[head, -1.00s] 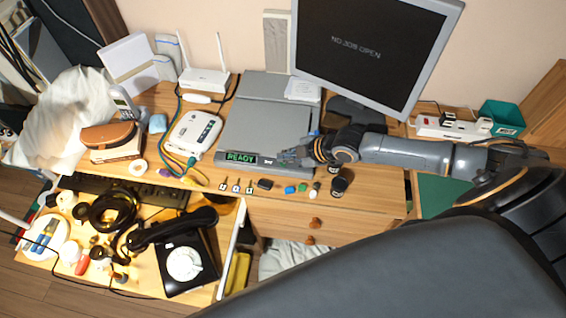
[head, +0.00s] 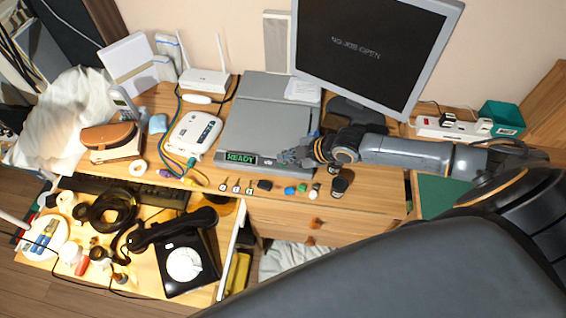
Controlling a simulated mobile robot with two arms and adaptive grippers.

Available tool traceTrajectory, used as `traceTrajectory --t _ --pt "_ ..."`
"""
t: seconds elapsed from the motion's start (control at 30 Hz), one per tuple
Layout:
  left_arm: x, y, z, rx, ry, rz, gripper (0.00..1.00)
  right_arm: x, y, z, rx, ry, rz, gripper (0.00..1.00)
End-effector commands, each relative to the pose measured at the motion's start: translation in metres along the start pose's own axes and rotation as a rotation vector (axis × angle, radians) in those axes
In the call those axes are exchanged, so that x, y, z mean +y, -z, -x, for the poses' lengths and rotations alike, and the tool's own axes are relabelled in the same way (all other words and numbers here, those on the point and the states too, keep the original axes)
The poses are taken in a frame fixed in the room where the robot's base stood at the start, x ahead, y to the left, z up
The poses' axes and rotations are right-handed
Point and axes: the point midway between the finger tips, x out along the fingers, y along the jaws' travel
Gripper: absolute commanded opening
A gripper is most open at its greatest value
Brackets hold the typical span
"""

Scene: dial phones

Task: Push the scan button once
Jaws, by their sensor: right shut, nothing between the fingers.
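The grey flatbed scanner (head: 262,120) lies on the desk with its lid closed. A green "READY" display (head: 242,158) lights up at the left of its front panel. My right gripper (head: 284,157) is shut and empty at the right end of that front panel. The scan button itself is hidden or too small to make out near the fingertips, and I cannot tell whether they touch the panel. The monitor (head: 370,50) behind reads "NO JOB OPEN". My left gripper is not in view.
Small items, including a dark jar (head: 339,186), lie along the desk's front edge. A white router (head: 204,75) and white box (head: 190,135) with cables stand left of the scanner. An open drawer holds a black dial phone (head: 183,262). A power strip (head: 450,126) lies behind my right arm.

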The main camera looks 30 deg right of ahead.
Motion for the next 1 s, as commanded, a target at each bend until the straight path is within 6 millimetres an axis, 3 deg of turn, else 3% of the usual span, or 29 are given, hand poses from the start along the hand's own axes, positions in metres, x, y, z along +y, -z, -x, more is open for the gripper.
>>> traceTrajectory --t 1.0 --pt "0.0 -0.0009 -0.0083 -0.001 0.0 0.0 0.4 -0.0066 -0.0065 -0.009 0.0 0.0 0.0 0.0"
